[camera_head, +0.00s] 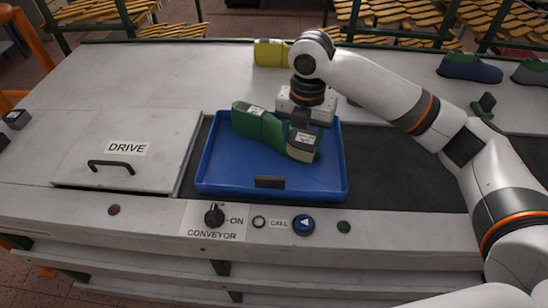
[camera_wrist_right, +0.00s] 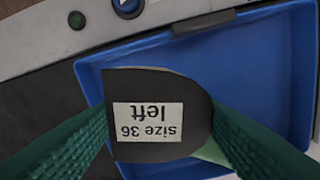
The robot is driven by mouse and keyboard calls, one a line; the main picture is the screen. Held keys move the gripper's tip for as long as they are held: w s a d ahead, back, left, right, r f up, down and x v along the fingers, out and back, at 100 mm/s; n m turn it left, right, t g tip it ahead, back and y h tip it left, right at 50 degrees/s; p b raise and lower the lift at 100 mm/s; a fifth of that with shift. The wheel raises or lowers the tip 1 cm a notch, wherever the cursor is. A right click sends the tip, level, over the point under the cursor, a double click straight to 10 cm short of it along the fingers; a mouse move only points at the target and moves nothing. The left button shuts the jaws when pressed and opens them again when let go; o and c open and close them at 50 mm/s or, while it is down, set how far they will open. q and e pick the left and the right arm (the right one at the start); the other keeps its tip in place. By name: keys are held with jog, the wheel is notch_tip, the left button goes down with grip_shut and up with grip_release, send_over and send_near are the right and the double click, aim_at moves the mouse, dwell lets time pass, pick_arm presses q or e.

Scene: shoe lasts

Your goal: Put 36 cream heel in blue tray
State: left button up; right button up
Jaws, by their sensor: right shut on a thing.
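The blue tray (camera_head: 215,178) stands on the bench in the middle of the head view. My right gripper (camera_head: 302,128) is over the tray's right half, shut on a shoe last (camera_head: 302,153). In the wrist view the last's dark heel top (camera_wrist_right: 150,85) sits between the green ridged fingers (camera_wrist_right: 150,150), with a white label reading "size 36 left". Its sides look greenish; no clear cream shows. I cannot tell whether it touches the tray floor. A green last piece (camera_head: 255,124) with a label is in the tray to its left. My left gripper is out of view.
A yellow last (camera_head: 270,53) stands behind the tray. A blue-and-green last (camera_head: 470,69) and a grey one (camera_head: 532,73) stand at the back right. A DRIVE cover (camera_head: 130,165) lies left. Conveyor controls (camera_head: 215,217) line the front edge.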

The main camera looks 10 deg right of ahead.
jog(key=shift+w+a+n, duration=0.15)
jog(key=shift+w+n, duration=0.3)
jog(key=shift+n, duration=0.75)
jog(key=p, duration=0.1)
send_near(296, 173)
jog(key=shift+n, duration=0.3)
notch_tip(296, 173, down, 5)
jog(key=shift+f, duration=0.1)
jog(key=shift+f, duration=0.1)
jog(key=o, duration=1)
jog(key=shift+o, duration=0.2)
notch_tip(296, 173, up, 12)
jog(key=shift+r+b, duration=0.15)
jog(key=shift+b, duration=0.65)
